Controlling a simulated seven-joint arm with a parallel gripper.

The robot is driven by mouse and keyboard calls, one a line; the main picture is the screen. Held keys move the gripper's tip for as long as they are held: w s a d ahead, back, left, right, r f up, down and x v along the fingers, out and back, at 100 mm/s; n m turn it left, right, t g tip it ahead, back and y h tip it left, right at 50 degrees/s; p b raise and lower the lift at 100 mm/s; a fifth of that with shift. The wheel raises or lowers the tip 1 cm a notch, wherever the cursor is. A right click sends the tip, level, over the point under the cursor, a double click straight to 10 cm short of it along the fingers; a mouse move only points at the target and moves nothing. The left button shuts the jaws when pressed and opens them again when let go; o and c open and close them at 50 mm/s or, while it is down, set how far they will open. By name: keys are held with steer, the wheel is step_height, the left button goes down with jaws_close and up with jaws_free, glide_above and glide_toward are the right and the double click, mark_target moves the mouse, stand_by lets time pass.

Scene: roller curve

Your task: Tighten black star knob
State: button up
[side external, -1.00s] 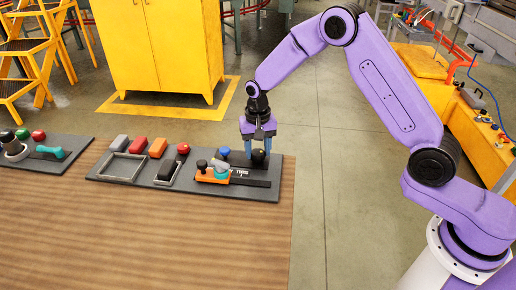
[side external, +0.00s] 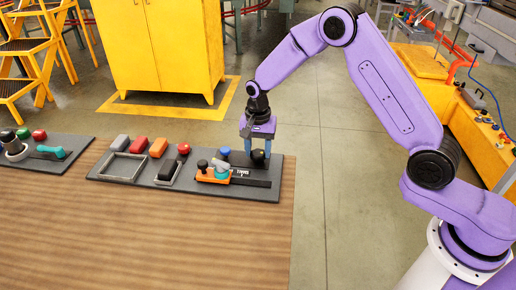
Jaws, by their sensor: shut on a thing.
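The black star knob (side external: 258,156) sits near the right end of the grey panel (side external: 225,189) on the table. My gripper (side external: 258,153) points straight down over it, with blue fingers on both sides of the knob. The gripper is shut on the knob. The fingers hide parts of the knob's sides, and its star shape is too small to make out.
An orange part (side external: 212,176) with a teal piece and a black knob stands just left of my gripper. A red knob (side external: 184,149) and several blocks lie further left on the panel. The wooden table (side external: 180,240) is bare in front. A second panel (side external: 55,160) stands at far left.

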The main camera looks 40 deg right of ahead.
mark_target(258, 153)
steer(key=shift+w+r, duration=0.2)
steer(key=o, duration=1.1)
steer(key=shift+c, duration=0.2)
steer(key=shift+s+f, duration=0.1)
step_height(258, 153, up, 18)
steer(key=shift+f, duration=0.25)
steer(key=shift+s, duration=0.1)
